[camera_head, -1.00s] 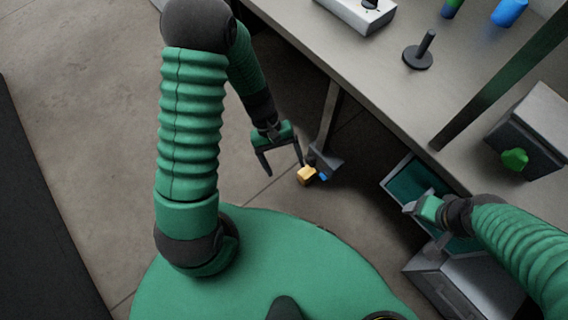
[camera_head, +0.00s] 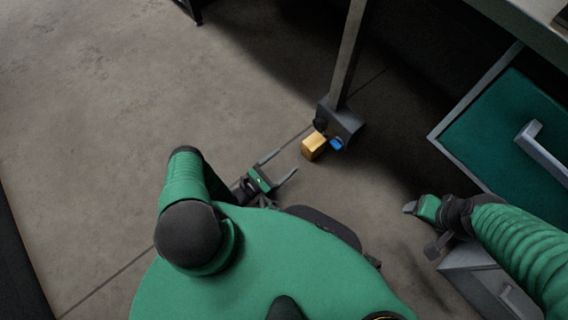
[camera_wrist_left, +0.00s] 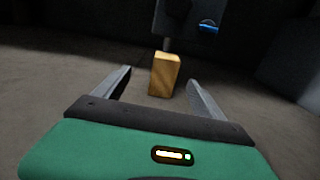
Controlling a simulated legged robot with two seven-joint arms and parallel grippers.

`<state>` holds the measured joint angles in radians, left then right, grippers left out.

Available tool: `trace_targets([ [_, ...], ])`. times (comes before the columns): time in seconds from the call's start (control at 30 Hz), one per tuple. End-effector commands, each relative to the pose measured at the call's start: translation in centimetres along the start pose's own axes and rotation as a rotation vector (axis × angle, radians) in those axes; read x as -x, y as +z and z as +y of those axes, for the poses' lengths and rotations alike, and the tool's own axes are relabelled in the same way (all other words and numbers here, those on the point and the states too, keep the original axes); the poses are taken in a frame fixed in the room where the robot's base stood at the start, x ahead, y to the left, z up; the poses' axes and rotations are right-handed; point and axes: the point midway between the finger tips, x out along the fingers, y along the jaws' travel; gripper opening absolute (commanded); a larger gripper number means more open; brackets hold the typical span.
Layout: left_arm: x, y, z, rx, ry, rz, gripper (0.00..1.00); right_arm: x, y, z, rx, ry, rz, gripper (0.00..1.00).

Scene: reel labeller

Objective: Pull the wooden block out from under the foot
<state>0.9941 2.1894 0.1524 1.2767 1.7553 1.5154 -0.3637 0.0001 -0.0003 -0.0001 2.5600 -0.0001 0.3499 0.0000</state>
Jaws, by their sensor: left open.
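The wooden block (camera_head: 313,146) is a small yellow-brown block at the base of the table leg, against the grey foot (camera_head: 343,124). A small blue piece (camera_head: 337,144) sits on the foot beside it. My left gripper (camera_head: 282,166) is open and empty, low near the floor, left of and short of the block. In the left wrist view the block (camera_wrist_left: 164,74) stands ahead, roughly centred between the open fingers and beyond their tips. How far the block reaches under the foot is hidden. My right gripper (camera_head: 408,208) is near the drawers; its fingers are unclear.
The table leg (camera_head: 348,55) rises from the foot. A grey drawer unit (camera_head: 485,283) lies below my right arm. The floor left of the block is clear.

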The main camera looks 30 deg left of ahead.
Motion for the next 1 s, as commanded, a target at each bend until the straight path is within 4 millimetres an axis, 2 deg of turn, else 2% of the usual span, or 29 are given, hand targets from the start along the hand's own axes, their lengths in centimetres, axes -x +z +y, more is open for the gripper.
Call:
trace_targets([
  [0.03,0.4,-0.7,-1.6,0.023,-0.019,0.017,0.8,-0.1,0.0,0.0,0.0,0.0,0.0,0.71],
  [0.2,0.2,-0.9,-1.9,0.027,-0.026,0.02,0.8,-0.4,0.1,0.0,0.0,0.0,0.0,0.71],
  [0.33,-1.2,-1.1,-2.0,0.027,-0.028,0.018,0.8,-1.1,0.3,0.0,0.0,0.0,0.0,0.71],
  [1.0,-14.2,-1.4,-2.0,0.026,-0.022,0.012,0.8,-7.5,1.8,0.0,0.0,0.0,-0.001,0.71],
])
